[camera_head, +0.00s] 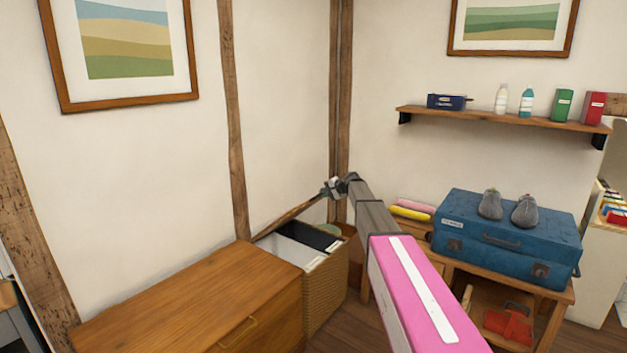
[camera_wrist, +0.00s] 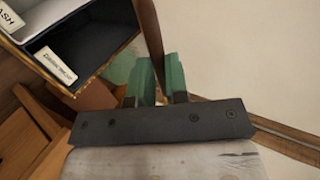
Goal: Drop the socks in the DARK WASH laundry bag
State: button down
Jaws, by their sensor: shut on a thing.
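My gripper (camera_head: 334,188) is above the far side of the laundry hamper (camera_head: 325,293). In the wrist view its green fingers (camera_wrist: 160,78) are shut on the edge of a thin brown panel (camera_wrist: 148,25), apparently the hamper's raised lid (camera_head: 290,216), seen nearly edge-on. The hamper's top is open, with a pale bag (camera_head: 284,250) and a dark bag (camera_head: 314,236) side by side. The dark bag's label (camera_wrist: 55,66) is not clearly readable; the other label (camera_wrist: 8,20) ends in "ASH". Two grey bundles (camera_head: 490,204) (camera_head: 525,211), possibly the socks, sit on the blue suitcase.
A wooden chest (camera_head: 190,300) stands left of the hamper. The blue suitcase (camera_head: 470,232) lies on a wooden bench at right, with yellow and pink rolls (camera_head: 411,213) beside it and a red item (camera_head: 508,326) below. A wall shelf (camera_head: 500,118) holds bottles and boxes.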

jog(key=s+d+f+t+y, duration=0.1)
jog(key=s+d+f+y, duration=0.1)
jog(key=f, duration=0.9)
jog(key=s+d+f+t+y, duration=0.1)
jog(key=s+d+f+t, duration=0.1)
jog(key=f, duration=0.9)
jog(key=s+d+f+t+y, duration=0.1)
jog(key=d+f, duration=0.3)
jog(key=f, duration=0.7)
jog(key=shift+s+d+f+y, duration=0.3)
jog(key=shift+s+d+y, duration=0.05)
jog(key=shift+s+y, duration=0.5)
jog(key=c, duration=1.2)
grip_release()
jog(key=shift+f, duration=0.2)
jog(key=shift+o, duration=0.4)
jog(key=shift+r, duration=0.15)
jog(key=shift+s+r, duration=0.1)
jog(key=shift+r, duration=0.15)
jog(key=v, duration=1)
jog(key=shift+s+d+f, duration=0.15)
jog(key=shift+s+d, duration=0.1)
